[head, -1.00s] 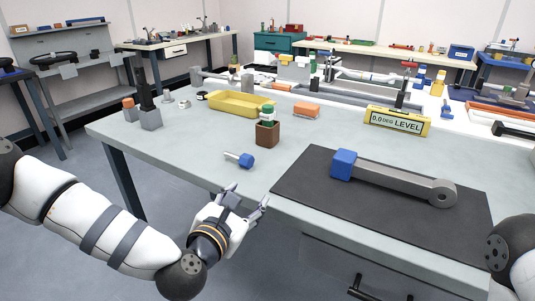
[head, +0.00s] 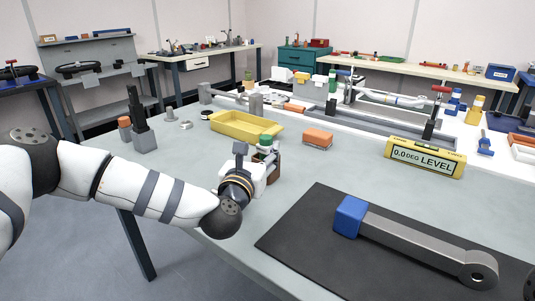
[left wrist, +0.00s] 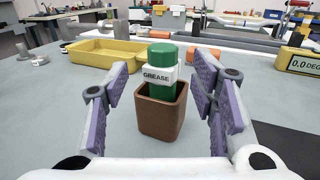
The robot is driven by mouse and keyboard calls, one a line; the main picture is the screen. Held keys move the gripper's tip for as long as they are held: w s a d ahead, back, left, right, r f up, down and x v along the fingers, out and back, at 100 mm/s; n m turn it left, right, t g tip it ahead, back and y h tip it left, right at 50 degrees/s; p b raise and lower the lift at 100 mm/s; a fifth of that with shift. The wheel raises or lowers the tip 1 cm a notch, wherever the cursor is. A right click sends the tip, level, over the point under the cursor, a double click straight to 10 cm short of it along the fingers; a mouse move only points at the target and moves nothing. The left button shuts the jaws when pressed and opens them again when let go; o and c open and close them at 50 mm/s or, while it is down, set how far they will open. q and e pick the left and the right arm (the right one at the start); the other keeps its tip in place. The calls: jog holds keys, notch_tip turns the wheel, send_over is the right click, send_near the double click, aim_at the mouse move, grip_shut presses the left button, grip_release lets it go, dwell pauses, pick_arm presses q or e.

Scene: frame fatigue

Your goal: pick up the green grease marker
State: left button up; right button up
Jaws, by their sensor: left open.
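The green grease marker (left wrist: 163,60) stands upright in a brown square cup (left wrist: 162,115). It has a green cap, a white band reading GREASE and a green lower body. In the head view its cap (head: 265,141) shows just beyond my left gripper (head: 257,163), which hides much of the cup (head: 276,162). In the left wrist view my left gripper (left wrist: 163,84) is open, with one finger left and one right of the marker and cup. Gaps show on both sides.
A yellow tray (head: 246,137) lies behind the cup, and an orange-topped block (head: 317,137) stands to its right. A yellow level (head: 424,157) stands farther right. A black mat (head: 330,262) holds a blue-ended grey arm (head: 420,242).

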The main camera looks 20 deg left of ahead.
aim_at(264, 145)
pick_arm(q)
jog(key=w, duration=0.5)
jog(key=shift+w, duration=0.35)
grip_shut()
notch_tip(264, 145, up, 10)
